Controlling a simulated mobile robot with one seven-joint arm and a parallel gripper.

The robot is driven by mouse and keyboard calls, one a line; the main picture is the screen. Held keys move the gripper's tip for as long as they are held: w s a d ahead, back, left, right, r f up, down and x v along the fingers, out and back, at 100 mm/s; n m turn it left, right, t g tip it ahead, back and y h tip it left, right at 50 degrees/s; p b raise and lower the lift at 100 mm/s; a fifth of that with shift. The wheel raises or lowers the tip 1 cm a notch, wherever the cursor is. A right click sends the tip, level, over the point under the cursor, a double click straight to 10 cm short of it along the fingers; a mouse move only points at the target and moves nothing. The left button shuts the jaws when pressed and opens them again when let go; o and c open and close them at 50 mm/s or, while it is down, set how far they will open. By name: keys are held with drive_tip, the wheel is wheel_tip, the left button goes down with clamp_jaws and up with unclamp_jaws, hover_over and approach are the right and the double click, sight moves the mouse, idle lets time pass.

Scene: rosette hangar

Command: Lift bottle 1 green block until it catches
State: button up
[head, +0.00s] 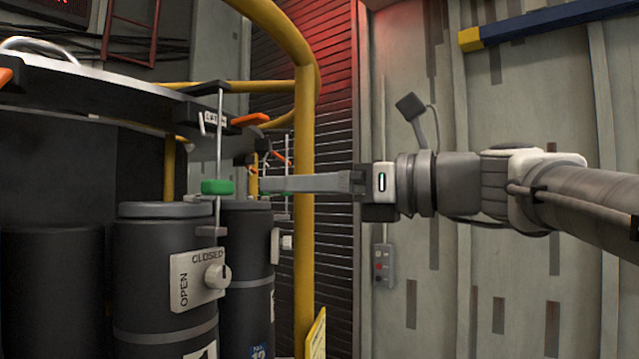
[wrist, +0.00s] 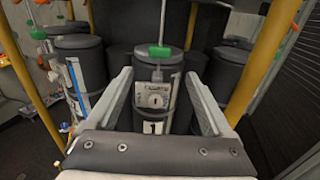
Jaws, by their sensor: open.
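The green block (head: 217,187) sits on a thin vertical rod above a dark bottle (head: 150,270) with an OPEN/CLOSED plate (head: 183,280). In the wrist view the green block (wrist: 160,51) is ahead, in line with the gap between the fingers and beyond their tips. Below it is the bottle marked 1 (wrist: 153,127), with its dial plate (wrist: 155,97). My gripper (head: 264,185) reaches in from the right at about the block's height, with a gap between the fingertips and the block. My gripper (wrist: 158,74) is open and empty.
A yellow rail post (head: 303,230) stands close by the fingers. A second bottle (head: 247,290) stands behind, and another green block (wrist: 38,34) is at left in the wrist view. The black rack ring (head: 90,95) with orange levers (head: 250,119) is overhead.

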sight(225, 188)
drive_tip(key=shift+p+x, duration=0.35)
drive_tip(key=shift+x, duration=5.5)
drive_tip(key=shift+w+f, duration=0.1)
drive_tip(key=shift+f, duration=0.05)
clamp_jaws()
